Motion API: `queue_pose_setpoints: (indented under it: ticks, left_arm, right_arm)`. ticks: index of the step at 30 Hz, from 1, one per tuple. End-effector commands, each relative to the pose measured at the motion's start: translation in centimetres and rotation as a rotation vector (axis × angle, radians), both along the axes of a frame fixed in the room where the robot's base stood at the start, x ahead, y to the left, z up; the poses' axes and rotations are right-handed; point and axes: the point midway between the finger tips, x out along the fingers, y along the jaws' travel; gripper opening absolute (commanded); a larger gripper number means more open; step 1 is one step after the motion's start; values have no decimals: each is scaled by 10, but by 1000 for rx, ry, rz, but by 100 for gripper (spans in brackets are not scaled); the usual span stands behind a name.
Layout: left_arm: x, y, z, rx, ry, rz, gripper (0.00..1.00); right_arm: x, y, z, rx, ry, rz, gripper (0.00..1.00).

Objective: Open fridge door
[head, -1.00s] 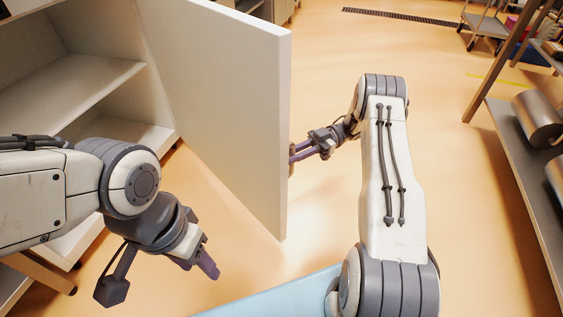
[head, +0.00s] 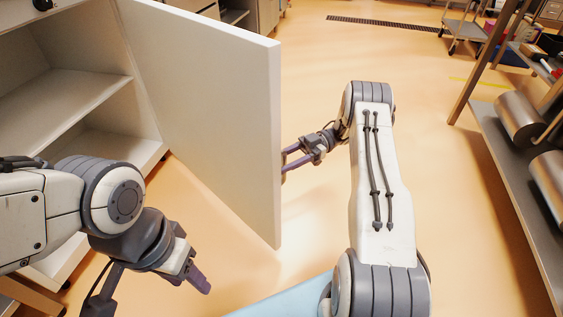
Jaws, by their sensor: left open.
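The white fridge door (head: 205,120) stands swung wide open. The white cabinet (head: 60,100) to its left shows its inner shelves. My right gripper (head: 286,159) is at the door's far side, by its free edge. Its two purple fingers look spread apart, with their tips partly hidden behind the edge. A small part of what looks like the handle (head: 284,161) shows there; most of it is hidden. My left gripper (head: 199,280) is open and empty, low in front of the door and apart from it.
A rack (head: 490,150) with metal cylinders (head: 519,116) stands on the right. A cart (head: 465,32) is at the back right. The orange floor (head: 310,80) behind the door is clear. A light-blue surface (head: 275,297) lies at the bottom centre.

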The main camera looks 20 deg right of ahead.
Motion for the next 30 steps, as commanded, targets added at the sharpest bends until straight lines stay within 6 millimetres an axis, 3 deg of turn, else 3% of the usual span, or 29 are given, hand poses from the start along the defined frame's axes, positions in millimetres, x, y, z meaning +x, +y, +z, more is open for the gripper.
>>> queue_pose_setpoints:
  ticks: [6,15,22,30]
  left_arm:
    - [0,0,34,0,0,0,50]
    - [0,0,65,0,0,0,50]
    - [0,0,78,0,0,0,50]
    - [0,0,80,0,0,0,50]
  right_arm:
    - [-2,-5,47,-1,0,-6,50]
    - [-53,-49,83,2,0,-6,50]
    - [-79,-69,100,0,-1,-3,50]
    - [-88,-77,104,0,-1,-1,50]
